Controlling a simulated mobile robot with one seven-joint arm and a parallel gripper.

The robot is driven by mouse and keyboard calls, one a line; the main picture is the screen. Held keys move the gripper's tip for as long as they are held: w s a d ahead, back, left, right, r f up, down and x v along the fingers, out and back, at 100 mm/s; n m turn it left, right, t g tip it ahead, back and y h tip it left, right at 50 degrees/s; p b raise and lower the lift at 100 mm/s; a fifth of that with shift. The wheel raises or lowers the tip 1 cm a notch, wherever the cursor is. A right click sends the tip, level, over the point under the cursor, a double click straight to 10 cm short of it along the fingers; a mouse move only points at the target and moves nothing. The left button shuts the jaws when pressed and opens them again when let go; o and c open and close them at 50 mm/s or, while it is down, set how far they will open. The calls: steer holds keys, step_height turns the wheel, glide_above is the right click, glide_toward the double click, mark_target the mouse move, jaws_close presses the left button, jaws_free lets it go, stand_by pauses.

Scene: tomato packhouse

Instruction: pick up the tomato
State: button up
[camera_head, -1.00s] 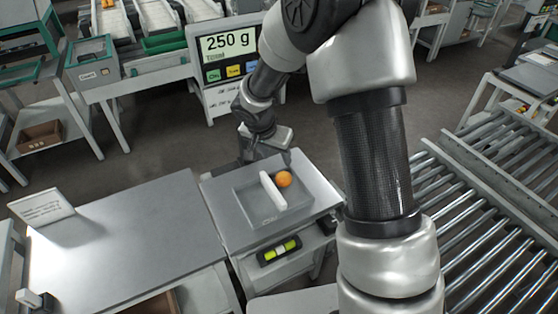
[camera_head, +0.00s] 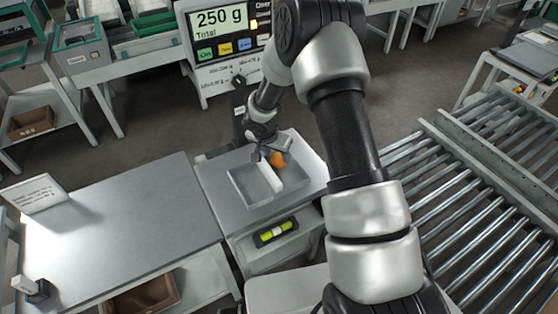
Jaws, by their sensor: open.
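The orange tomato (camera_head: 278,160) lies in the right compartment of a shallow grey tray (camera_head: 244,195) with a white divider (camera_head: 268,177). The tray is on top of a grey stand. My gripper (camera_head: 265,156) is open at the tray's far side, just left of the tomato in the picture. A finger covers part of the tomato's left side. I cannot tell whether the finger touches it.
A scale display (camera_head: 222,32) reading 250 g stands behind the tray. A roller conveyor (camera_head: 470,200) is at the right. A green-yellow level (camera_head: 275,232) is on the stand's front.

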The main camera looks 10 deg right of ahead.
mark_target(278, 157)
steer(key=x, duration=0.4)
steer(key=shift+f, duration=0.25)
steer(key=c, duration=0.3)
